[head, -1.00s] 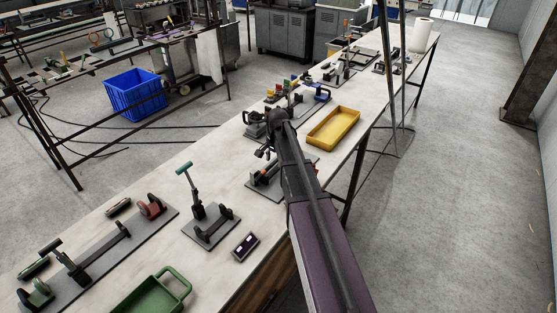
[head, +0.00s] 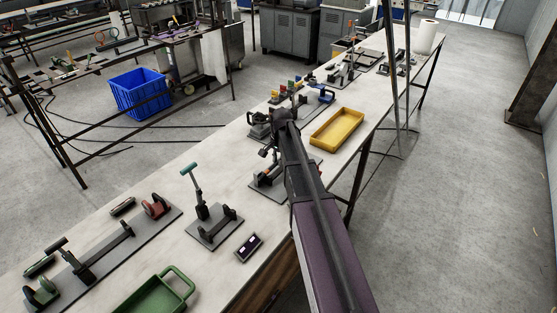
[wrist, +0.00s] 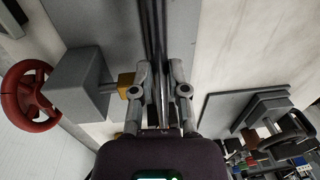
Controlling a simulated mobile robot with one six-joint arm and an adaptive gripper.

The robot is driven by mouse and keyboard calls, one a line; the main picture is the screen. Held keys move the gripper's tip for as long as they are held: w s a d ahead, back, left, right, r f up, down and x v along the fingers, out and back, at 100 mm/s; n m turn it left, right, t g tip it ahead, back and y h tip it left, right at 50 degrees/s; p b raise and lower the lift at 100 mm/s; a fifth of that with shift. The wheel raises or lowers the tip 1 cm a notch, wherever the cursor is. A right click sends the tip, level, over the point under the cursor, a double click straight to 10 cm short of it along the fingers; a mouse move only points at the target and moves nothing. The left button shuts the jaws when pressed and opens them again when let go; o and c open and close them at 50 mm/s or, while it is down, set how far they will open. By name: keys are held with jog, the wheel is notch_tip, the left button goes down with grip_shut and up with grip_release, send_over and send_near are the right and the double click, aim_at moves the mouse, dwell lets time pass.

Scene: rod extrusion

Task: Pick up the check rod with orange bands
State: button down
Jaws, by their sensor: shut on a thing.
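My gripper (wrist: 163,78) reaches over a grey fixture plate, its two metal fingers close together on a slender, dark and silver rod-like thing (wrist: 157,35) that runs up between them. I see no orange bands on that length, so I cannot tell for sure that it is the check rod. In the head view my gripper (head: 270,151) is small and partly hidden by my own arm, above a grey fixture on the bench. A small orange patch (head: 267,172) shows on that fixture just below it; what it belongs to is too small to tell.
A grey block with a red handwheel (wrist: 30,95) and a brass-coloured piece (wrist: 127,84) stand close to the left finger. A yellow tray (head: 337,129) lies right of my arm. A green tray (head: 157,298) and a lever fixture (head: 213,225) are nearer.

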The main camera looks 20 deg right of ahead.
notch_tip(320, 180, up, 9)
jog(key=p, duration=0.9)
jog(key=shift+r, duration=0.15)
dwell(0.5)
notch_tip(320, 180, down, 5)
jog(key=b, duration=0.5)
jog(key=shift+s, duration=0.1)
jog(key=shift+a, duration=0.1)
